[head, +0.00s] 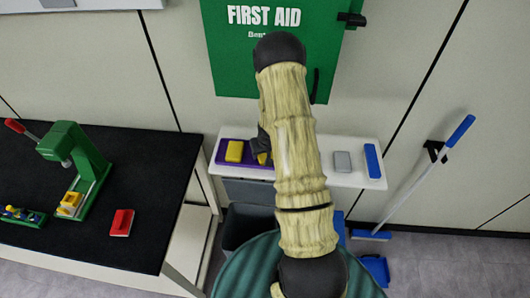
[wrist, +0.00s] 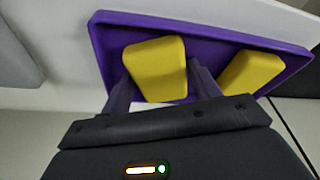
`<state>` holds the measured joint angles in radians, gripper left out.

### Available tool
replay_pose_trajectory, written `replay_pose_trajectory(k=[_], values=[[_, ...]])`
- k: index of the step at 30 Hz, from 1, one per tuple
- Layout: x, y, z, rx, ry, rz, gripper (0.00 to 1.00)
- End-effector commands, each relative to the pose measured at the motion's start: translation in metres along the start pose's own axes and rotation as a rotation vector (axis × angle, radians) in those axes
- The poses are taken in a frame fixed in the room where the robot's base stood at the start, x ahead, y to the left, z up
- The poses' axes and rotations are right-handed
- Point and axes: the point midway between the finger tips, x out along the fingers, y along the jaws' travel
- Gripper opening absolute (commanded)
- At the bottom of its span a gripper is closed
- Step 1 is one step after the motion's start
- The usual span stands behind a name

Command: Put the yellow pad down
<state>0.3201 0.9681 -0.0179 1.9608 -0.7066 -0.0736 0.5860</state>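A yellow pad (wrist: 155,68) is between the two fingers of my gripper (wrist: 158,82) in the wrist view, with both fingers close against its sides. The pad is over a purple tray (wrist: 207,42); I cannot tell whether it touches the tray floor. A second yellow pad (wrist: 252,73) lies in the tray to the right of the fingers. In the head view, the purple tray (head: 219,155) is on the left part of a white shelf, with one yellow pad (head: 234,151) clear in it. My arm partly hides the pad at my gripper (head: 264,155).
A grey block (head: 342,161) and a blue block (head: 373,161) lie on the white shelf's (head: 318,178) right part. A black-topped bench (head: 140,170) at left holds a green press (head: 75,155) and a red block (head: 121,222). A green first aid cabinet (head: 225,65) hangs behind.

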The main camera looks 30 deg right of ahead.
Motion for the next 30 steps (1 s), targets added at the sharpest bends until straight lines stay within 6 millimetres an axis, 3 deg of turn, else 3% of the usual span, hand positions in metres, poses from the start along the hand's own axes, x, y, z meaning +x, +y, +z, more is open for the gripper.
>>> replay_pose_trajectory(k=[16,30], values=[[-0.009,-0.001,-0.001,0.000,0.002,-0.001,0.75],[-0.071,0.000,-0.001,0.002,0.004,-0.001,0.75]])
